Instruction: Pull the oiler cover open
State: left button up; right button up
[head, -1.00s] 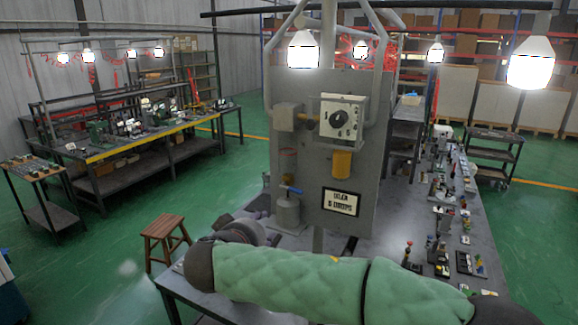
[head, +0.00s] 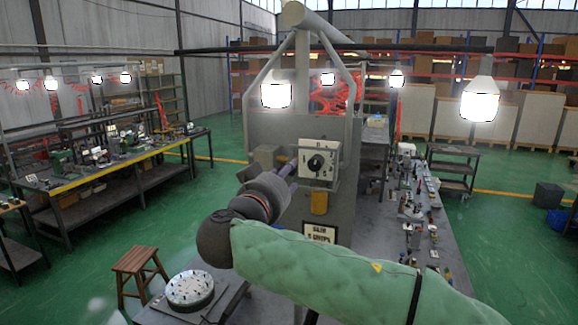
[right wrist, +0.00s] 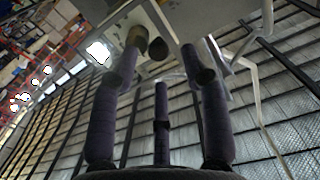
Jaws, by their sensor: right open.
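A white box with a black dial (head: 316,163) is mounted on the upright grey panel (head: 346,200). A sign (head: 320,232), seemingly naming the oiler, is partly hidden by my arm. Which part is the oiler cover I cannot tell for sure. My right gripper (head: 290,170) is at the left side of the dial box, fingers apart. In the right wrist view its fingers (right wrist: 163,74) are open; a brass-coloured knob (right wrist: 135,40) shows beside the left fingertip, contact unclear. My left gripper is not in view.
A grey box (head: 265,157) sits on the panel left of my fingers. A round dial-like disc (head: 190,290) lies on the bench at lower left, near a wooden stool (head: 133,268). Bent pipes (head: 268,70) rise above the panel. Small parts line the bench at right.

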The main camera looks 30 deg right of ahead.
aim_at(313, 167)
jog(key=shift+p+x, duration=0.45)
jog(key=shift+x, duration=1.2)
grip_shut()
